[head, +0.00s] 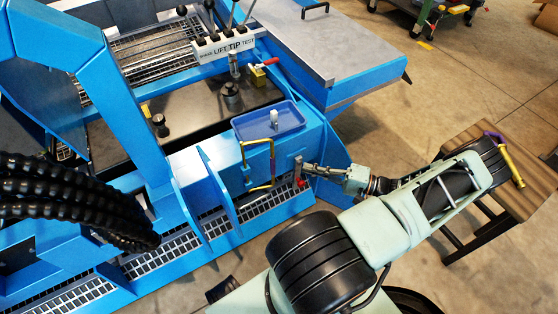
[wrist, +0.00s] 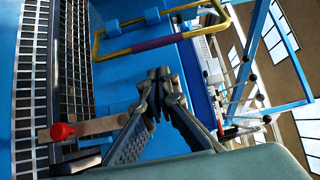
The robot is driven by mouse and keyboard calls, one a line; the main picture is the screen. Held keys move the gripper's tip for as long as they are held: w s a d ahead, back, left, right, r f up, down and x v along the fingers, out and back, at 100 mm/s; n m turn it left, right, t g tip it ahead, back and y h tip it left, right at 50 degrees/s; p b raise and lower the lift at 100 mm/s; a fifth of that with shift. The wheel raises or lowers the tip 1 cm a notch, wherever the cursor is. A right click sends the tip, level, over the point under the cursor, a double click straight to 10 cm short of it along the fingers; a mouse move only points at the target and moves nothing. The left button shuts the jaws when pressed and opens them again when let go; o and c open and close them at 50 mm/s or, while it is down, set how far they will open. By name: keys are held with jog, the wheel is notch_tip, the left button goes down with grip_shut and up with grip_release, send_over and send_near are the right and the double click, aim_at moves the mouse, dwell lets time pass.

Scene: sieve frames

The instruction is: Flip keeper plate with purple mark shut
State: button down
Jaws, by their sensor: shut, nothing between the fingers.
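A yellow bar frame with a purple section (head: 272,152) stands on the side of the blue machine, below a blue tray. The wrist view shows its purple section (wrist: 157,43) beyond my fingertips, apart from them. A flat metal plate (head: 298,167) with a red knob (head: 301,183) is to its right in the head view. In the wrist view this plate (wrist: 100,126) lies left of my fingers, with the knob (wrist: 62,131) at its end. I see no purple on that plate. My gripper (head: 306,169) is shut and empty, close beside the plate; contact is unclear.
The blue tray (head: 246,130) holds a small pale object. A lever bank (head: 225,45) and a red-handled clamp (head: 262,72) are further back. A wooden stool (head: 520,205) at right holds another yellow and purple piece (head: 509,166). Black hoses (head: 70,195) hang at left.

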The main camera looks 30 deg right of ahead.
jog(key=b+x, duration=0.1)
jog(key=x, duration=0.9)
